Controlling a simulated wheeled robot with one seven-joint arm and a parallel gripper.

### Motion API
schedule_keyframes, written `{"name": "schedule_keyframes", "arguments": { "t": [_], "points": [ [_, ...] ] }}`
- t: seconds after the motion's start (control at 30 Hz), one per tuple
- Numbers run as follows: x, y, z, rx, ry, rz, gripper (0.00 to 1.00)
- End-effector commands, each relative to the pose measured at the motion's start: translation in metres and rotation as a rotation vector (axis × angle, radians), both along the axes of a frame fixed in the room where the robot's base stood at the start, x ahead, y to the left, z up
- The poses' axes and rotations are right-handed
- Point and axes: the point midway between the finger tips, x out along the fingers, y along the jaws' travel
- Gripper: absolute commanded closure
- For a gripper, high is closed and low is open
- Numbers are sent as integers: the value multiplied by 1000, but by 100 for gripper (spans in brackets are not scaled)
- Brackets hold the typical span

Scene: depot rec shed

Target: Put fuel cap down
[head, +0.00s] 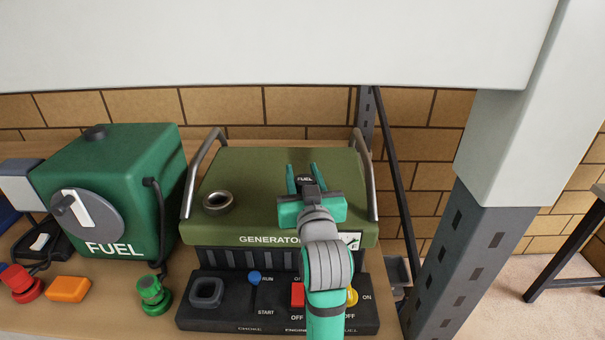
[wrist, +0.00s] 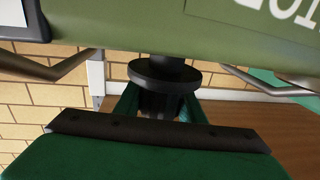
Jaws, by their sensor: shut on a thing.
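The black fuel cap (head: 305,180), with a white FUEL label on top, is between the fingers of my gripper (head: 303,178). In the wrist view the cap (wrist: 164,74) is a dark disc with a narrower part between the green fingers of my gripper (wrist: 158,104). My gripper is shut on it, over the right part of the olive generator's top (head: 265,165). I cannot tell whether the cap touches that top. The generator's filler neck (head: 217,202) is an uncapped ring at the left of the top.
Metal handles (head: 203,160) rise at both sides of the generator. A green fuel can (head: 150,165) stands to the left. The control panel (head: 225,312) is in front, partly behind my arm. A grey post (head: 465,240) stands at right. The generator top between neck and gripper is clear.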

Motion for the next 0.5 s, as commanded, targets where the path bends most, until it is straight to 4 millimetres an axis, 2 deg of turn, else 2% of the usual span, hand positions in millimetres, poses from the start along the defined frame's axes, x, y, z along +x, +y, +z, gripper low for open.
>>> {"name": "schedule_keyframes", "arguments": {
  "t": [0.37, 0.4, 0.43, 0.5],
  "points": [
    [0, -1, -3, 1, 0, -2, 89],
    [0, -1, -3, 1, 0, -2, 55],
    [0, -1, -3, 1, 0, -2, 48],
    [0, -1, -3, 1, 0, -2, 45]
  ]
}}
